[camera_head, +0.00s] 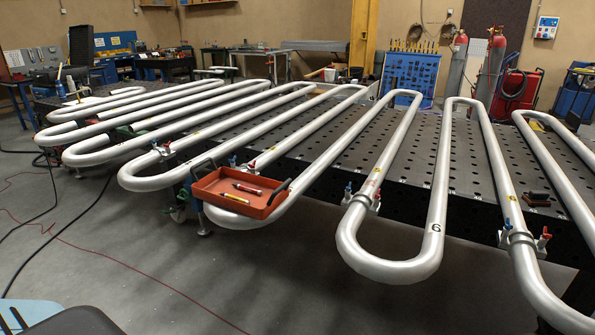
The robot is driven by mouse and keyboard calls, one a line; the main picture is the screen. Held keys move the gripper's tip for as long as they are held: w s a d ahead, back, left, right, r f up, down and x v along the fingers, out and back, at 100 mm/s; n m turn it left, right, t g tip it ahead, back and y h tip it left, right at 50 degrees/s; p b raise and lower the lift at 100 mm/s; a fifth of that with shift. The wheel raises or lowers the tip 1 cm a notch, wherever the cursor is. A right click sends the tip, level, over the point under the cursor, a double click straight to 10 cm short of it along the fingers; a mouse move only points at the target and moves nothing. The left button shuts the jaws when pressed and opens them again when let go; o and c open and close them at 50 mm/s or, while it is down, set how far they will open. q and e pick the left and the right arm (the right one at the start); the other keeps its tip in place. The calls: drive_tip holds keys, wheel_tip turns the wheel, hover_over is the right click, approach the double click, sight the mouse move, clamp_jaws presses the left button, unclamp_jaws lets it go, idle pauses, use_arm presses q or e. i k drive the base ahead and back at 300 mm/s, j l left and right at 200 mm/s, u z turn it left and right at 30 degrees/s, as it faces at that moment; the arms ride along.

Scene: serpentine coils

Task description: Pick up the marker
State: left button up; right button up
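An orange tray (262,209) with dark handles sits at the near edge of the work table, by the bend of a silver pipe coil. In it lies a slim red-and-dark stick (247,188) that looks like a marker. Which of the two is the marker I cannot tell for sure. Both lie flat in the tray, and nothing covers them. Neither of my grippers shows in the head view.
Silver serpentine pipes (395,270) with red and blue clamps (362,197) run across the black perforated table (400,200) and overhang its near edge. A small dark object (537,198) lies at right. Cables (85,205) cross the otherwise open grey floor at left.

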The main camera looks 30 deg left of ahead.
sight(255, 191)
drive_tip(key=i+j+u, duration=0.1)
drive_tip(key=j+u, duration=0.25)
drive_tip(key=i+j+u, duration=0.15)
drive_tip(key=u, duration=0.2)
drive_tip(key=i+j+u, duration=0.2)
drive_tip(key=u, duration=0.2)
drive_tip(key=j+z, duration=0.15)
drive_tip(key=z, duration=1.15)
drive_tip(key=u, duration=1.3)
drive_tip(key=i+j+u, duration=0.2)
drive_tip(key=j, duration=0.2)
drive_tip(key=k+j, duration=0.05)
